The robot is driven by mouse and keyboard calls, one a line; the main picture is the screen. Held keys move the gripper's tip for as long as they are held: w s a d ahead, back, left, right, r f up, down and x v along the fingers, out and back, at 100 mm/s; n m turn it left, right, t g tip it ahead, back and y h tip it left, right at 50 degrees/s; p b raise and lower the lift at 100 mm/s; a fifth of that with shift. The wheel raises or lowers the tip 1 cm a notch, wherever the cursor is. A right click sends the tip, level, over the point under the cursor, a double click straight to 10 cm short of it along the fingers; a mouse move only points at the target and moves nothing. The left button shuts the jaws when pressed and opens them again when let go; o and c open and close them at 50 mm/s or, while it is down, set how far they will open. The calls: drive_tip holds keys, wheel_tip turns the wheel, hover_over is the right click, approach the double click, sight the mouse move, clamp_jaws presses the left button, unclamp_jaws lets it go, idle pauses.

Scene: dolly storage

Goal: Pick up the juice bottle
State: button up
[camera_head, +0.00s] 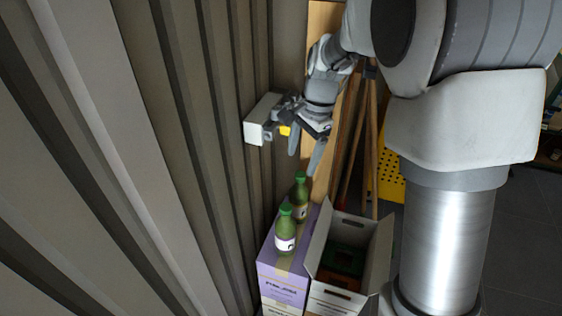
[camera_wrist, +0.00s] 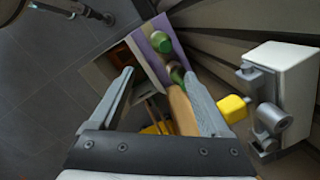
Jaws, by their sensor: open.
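Two green juice bottles with green caps stand upright on a purple carton (camera_head: 283,278). The nearer bottle (camera_head: 286,236) is at the front of its top and the farther bottle (camera_head: 299,200) stands behind it. In the wrist view the bottles show from above, one (camera_wrist: 161,42) higher in the picture and one (camera_wrist: 177,73) closer to the fingers. My gripper (camera_head: 305,158) is open and empty, above and behind the bottles in the head view. Its two fingers (camera_wrist: 160,90) are wide apart in the wrist view, touching neither bottle.
An open white box (camera_head: 375,262) with things inside stands right of the carton. A corrugated wall (camera_head: 180,130) runs close along the left. A white wall box (camera_head: 262,119) with a yellow part sits beside my gripper. Wooden poles (camera_head: 368,150) and a yellow perforated object (camera_head: 391,185) stand behind.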

drive_tip(key=m, duration=0.2)
hover_over(286, 206)
drive_tip(key=d, duration=0.2)
wheel_tip(286, 206, down, 5)
drive_tip(key=shift+g, duration=0.5)
drive_tip(key=f, duration=0.4)
drive_tip(key=a+f, duration=0.1)
drive_tip(key=f, duration=0.3)
drive_tip(key=a+f+b, duration=0.1)
drive_tip(key=f, duration=0.3)
drive_tip(key=shift+s+f, duration=0.3)
drive_tip(key=shift+w+f, duration=0.15)
drive_tip(key=shift+f, duration=2.6)
drive_tip(key=shift+c, duration=0.2)
clamp_jaws()
drive_tip(key=shift+r, duration=0.1)
